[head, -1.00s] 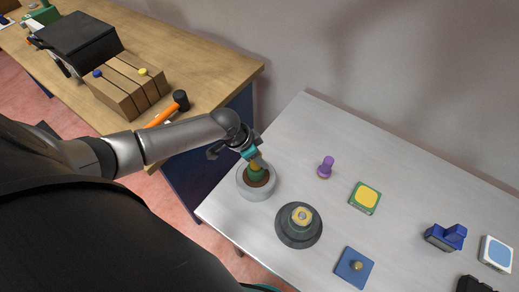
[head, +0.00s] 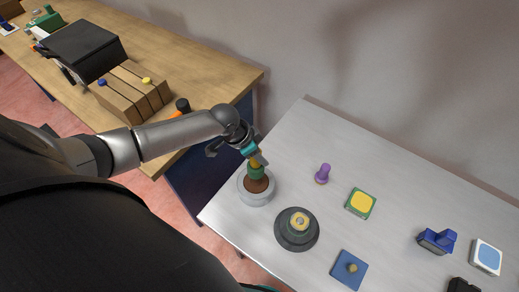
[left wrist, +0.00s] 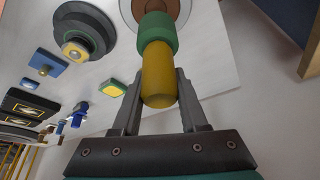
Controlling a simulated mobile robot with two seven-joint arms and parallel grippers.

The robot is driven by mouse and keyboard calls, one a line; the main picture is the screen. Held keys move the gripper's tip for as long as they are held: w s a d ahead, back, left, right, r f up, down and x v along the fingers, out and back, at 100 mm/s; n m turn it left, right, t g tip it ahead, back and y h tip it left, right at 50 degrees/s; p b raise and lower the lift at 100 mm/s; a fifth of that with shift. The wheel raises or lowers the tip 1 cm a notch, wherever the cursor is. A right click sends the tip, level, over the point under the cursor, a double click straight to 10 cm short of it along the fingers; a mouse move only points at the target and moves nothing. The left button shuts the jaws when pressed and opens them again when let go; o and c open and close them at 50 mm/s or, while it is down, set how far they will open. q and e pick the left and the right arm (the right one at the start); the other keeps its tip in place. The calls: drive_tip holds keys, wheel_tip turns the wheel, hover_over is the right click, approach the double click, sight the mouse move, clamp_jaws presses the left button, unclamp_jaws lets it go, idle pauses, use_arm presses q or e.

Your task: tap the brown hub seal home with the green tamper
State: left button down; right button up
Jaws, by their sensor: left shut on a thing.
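My left gripper (head: 254,160) is shut on the yellow handle of the green tamper (head: 256,173). The handle and green head also show in the left wrist view (left wrist: 158,72). The tamper's head is over the brown hub seal (head: 257,186), which sits inside the grey round hub (head: 255,200) at the table's left edge. Brown shows around the near side of the green head. I cannot tell whether head and seal touch. The seal's middle is hidden by the tamper. My right gripper is not in view.
A dark round stepped part (head: 297,229) stands close to the right of the hub. A purple knobbed piece (head: 322,174), a yellow-green block (head: 361,203) and a blue plate (head: 349,270) lie farther right. A wooden bench (head: 200,85) stands to the left.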

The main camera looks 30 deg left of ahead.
use_arm(q)
wheel_tip(320, 180, down, 6)
drive_tip(key=b, duration=0.4)
drive_tip(key=shift+b, duration=0.4)
wheel_tip(320, 180, up, 4)
drive_tip(key=p, duration=0.4)
drive_tip(key=shift+f, duration=0.35)
wheel_tip(320, 180, up, 3)
drive_tip(key=shift+p, duration=0.5)
drive_tip(key=shift+r, duration=1)
